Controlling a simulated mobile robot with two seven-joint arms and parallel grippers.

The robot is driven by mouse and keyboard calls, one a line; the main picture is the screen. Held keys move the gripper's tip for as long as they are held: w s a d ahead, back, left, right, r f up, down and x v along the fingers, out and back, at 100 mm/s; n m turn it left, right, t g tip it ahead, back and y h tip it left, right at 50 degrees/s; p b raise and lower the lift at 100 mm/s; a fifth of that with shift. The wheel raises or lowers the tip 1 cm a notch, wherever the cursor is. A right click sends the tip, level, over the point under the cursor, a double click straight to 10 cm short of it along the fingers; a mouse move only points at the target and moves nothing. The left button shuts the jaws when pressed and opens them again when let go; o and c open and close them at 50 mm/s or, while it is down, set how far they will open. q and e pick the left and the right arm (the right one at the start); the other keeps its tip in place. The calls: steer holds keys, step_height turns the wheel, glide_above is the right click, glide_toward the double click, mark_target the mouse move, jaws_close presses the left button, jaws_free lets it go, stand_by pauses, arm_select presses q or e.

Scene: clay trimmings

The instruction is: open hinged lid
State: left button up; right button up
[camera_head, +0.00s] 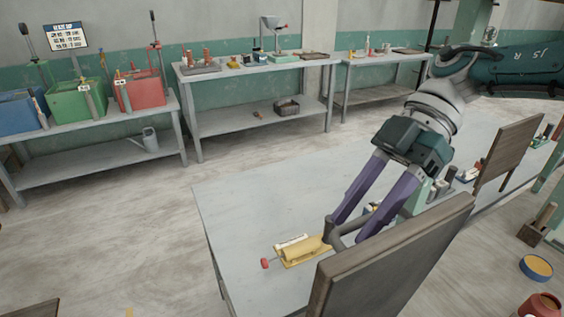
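My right gripper (348,232) reaches down from the upper right over the near table. Its two long purple fingers are apart, with a dark grey bar-like part (344,238) at their tips. I cannot tell whether the fingers touch that part. A yellow piece (304,251) with a red-ended rod lies on the table just left of the fingertips. A brown wooden panel (392,260) stands tilted in front and hides part of the table. I cannot tell which thing is the hinged lid. My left gripper is out of view.
The near grey table (240,205) is clear at its left. A second wooden panel (509,150) stands at the right, with small items beside it. Blue (18,112), green (77,100) and red (142,90) bins stand on a bench behind. The floor between is open.

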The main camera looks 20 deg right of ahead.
steer(key=shift+r, duration=0.15)
step_height(320, 180, up, 20)
steer(key=p, duration=1.9)
